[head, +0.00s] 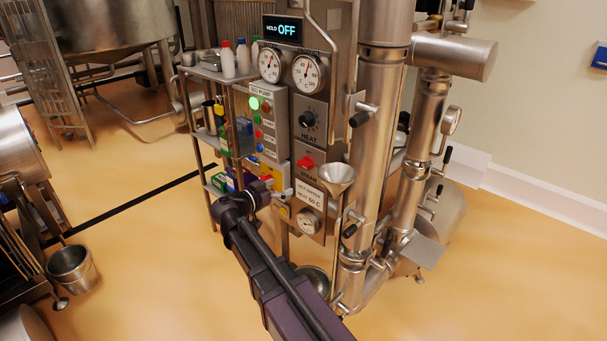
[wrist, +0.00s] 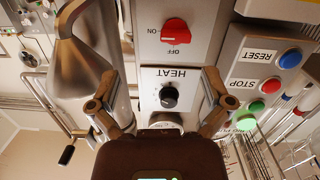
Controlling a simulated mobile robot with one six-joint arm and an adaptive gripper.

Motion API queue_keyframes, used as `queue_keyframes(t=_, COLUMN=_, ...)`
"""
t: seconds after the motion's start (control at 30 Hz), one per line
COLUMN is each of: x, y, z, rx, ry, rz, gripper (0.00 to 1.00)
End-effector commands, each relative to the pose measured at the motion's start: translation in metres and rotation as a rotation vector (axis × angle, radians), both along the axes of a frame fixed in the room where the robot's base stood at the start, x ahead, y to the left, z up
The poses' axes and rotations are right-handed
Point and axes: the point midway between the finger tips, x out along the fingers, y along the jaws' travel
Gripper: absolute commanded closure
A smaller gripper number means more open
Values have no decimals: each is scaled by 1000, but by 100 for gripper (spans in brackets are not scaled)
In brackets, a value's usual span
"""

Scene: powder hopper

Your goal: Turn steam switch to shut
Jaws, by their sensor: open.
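A red rotary switch (head: 306,162) is on the grey control panel, below the black HEAT knob (head: 309,120). In the wrist view, which is upside down, the red switch (wrist: 175,31) has ON at its left and OFF below it. Its handle lies roughly across the picture, along the ON side. In the head view my gripper (head: 281,192) is low and left of the panel.
A metal funnel (head: 338,178) stands right of the panel, close to the gripper's side. Tall steel pipes (head: 378,130) stand farther right. A button box (head: 262,118) with a lit green lamp is at left. A shelf with bottles (head: 228,60) stands behind it.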

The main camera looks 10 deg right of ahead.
Motion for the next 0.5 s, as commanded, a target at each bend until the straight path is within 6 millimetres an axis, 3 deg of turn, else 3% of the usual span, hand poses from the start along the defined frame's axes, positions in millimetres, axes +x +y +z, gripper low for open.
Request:
queue_keyframes(t=0.2, x=9, y=22, z=7, rx=-33, ry=-114, rz=33, gripper=0)
queue_keyframes(t=0.5, x=9, y=23, z=9, rx=-36, ry=-125, rz=36, gripper=0)
